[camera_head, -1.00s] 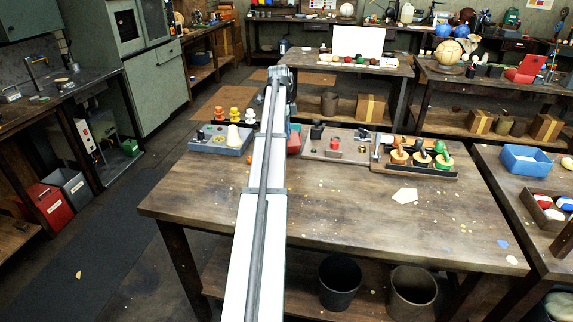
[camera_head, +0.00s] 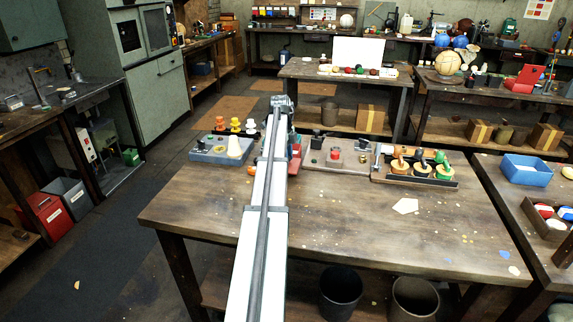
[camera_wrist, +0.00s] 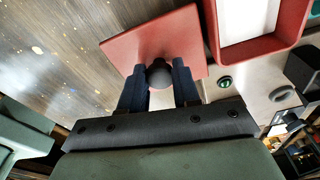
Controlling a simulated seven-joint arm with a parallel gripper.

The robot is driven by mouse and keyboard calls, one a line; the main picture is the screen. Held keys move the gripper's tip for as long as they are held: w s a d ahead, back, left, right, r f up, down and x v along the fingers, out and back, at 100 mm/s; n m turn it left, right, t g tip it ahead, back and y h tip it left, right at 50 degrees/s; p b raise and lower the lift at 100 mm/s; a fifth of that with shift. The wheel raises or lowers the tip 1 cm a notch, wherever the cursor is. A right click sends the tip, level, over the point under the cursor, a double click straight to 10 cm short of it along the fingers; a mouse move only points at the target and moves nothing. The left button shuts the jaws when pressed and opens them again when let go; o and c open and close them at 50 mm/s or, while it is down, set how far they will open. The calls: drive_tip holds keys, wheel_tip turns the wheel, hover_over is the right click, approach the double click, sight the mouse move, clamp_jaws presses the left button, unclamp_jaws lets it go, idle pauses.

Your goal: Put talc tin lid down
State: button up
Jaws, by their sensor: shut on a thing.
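The talc tin lid is a flat red square plate (camera_wrist: 130,45) with a dark round knob (camera_wrist: 159,74), seen in the wrist view. My gripper (camera_wrist: 160,86) is shut on the knob, one dark finger on each side. The lid is beside the open red tin (camera_wrist: 255,56), which has a pale inside and stands at the upper right. Lid and tin look close together; I cannot tell whether the lid touches the tabletop. In the head view my arm hides the gripper and most of the lid, and some red (camera_head: 296,146) shows just right of it.
The wooden table (camera_head: 340,215) has a clear front half with pale flecks. A grey-blue tray (camera_head: 208,154) stands left of my arm. A grey board (camera_head: 320,159) and a dark rack of ring-like pieces (camera_head: 432,180) stand to the right. A green button (camera_wrist: 225,82) lies near the tin.

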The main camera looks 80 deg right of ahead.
drive_tip(key=shift+f, duration=1.6)
drive_tip(key=shift+f, duration=0.15)
drive_tip(key=o, duration=1.1)
drive_tip(key=shift+c, duration=0.2)
wheel_tip(320, 180, up, 12)
drive_tip(key=w, duration=0.1)
drive_tip(key=shift+w+d, duration=0.15)
drive_tip(key=shift+w, duration=0.05)
drive_tip(key=shift+w, duration=0.1)
